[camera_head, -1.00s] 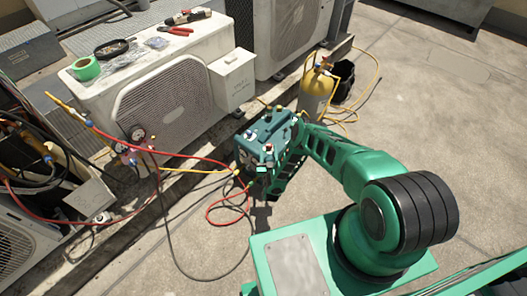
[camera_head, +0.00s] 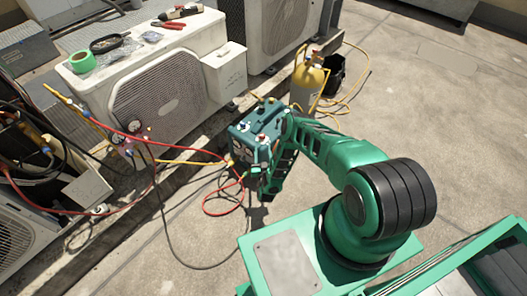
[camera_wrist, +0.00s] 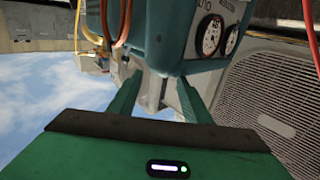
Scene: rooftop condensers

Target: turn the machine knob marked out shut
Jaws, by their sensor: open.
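The teal machine (camera_head: 252,132) stands on the roof floor beside the condensers, with small coloured knobs and fittings on its upper panel. I cannot read which knob is marked out. In the wrist view the machine's teal body (camera_wrist: 175,35) hangs large and upside down above my gripper, with two round gauges (camera_wrist: 220,35) on its face. My gripper (camera_wrist: 158,100) is open, its two green fingers apart under the machine's panel edge. A pale grey shape shows between and beyond the fingers; I cannot tell what it is.
Red and yellow hoses (camera_head: 190,163) run from the gauge manifold (camera_head: 132,137) at left to the machine. A yellow cylinder (camera_head: 308,83) stands behind it. A white condenser (camera_head: 185,45) carries tools and green tape (camera_head: 82,62). Open floor (camera_head: 430,110) lies to the right.

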